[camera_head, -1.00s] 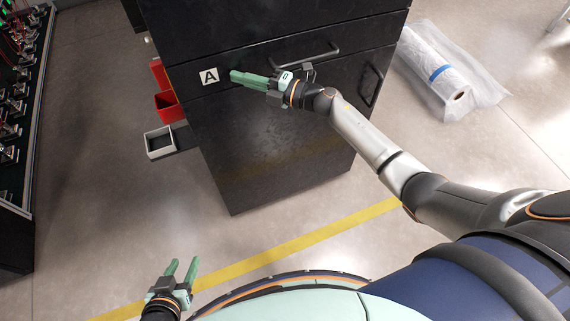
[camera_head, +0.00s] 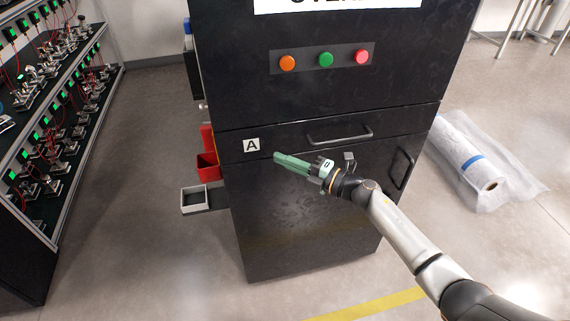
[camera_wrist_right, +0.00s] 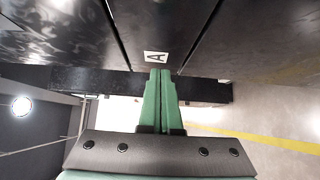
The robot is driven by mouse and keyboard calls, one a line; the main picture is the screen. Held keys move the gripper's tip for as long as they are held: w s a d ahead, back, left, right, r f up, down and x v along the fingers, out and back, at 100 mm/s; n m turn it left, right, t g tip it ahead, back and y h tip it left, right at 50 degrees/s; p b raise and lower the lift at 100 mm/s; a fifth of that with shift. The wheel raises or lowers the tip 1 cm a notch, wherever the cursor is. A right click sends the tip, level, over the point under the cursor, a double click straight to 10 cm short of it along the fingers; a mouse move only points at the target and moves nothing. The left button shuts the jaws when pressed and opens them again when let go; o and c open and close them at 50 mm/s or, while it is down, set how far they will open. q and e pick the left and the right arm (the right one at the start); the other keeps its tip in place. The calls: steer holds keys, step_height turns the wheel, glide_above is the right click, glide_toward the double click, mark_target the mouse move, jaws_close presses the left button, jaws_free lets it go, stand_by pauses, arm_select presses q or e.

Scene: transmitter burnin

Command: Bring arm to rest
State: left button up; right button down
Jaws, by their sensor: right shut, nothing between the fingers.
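My right arm reaches in from the lower right in the head view. My right gripper (camera_head: 292,163) has green fingers that are shut with nothing between them. It is in front of the black cabinet (camera_head: 300,225), just below and right of the white "A" label (camera_head: 251,145). In the right wrist view the two green fingers (camera_wrist_right: 160,85) lie side by side, and the "A" label (camera_wrist_right: 156,57) shows just beyond their tips. I cannot tell whether the fingertips touch the cabinet. My left gripper is out of view.
The cabinet has a drawer handle (camera_head: 340,136) and orange, green and red buttons (camera_head: 326,60). A red bin (camera_head: 207,167) and grey tray (camera_head: 194,200) sit at its left side. A wrapped roll (camera_head: 472,163) lies on the right. A device rack (camera_head: 50,150) stands left; floor between is clear.

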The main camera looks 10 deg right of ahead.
steer(key=v, duration=0.9)
steer(key=s+f+m+g+h+p, duration=0.1)
steer(key=s+f+m+h+p, duration=0.3)
steer(key=s+m, duration=0.8)
steer(key=s+a+f+m+g+h+p, duration=0.1)
steer(key=s+f+m+h+p, duration=0.3)
steer(key=s+f+m, duration=0.5)
steer(key=s+m+g+h, duration=0.1)
steer(key=s+m+h, duration=0.1)
steer(key=s+m, duration=0.2)
steer(key=shift+s+a+f+h, duration=0.3)
steer(key=shift+s+h, duration=0.1)
steer(key=shift+s, duration=0.25)
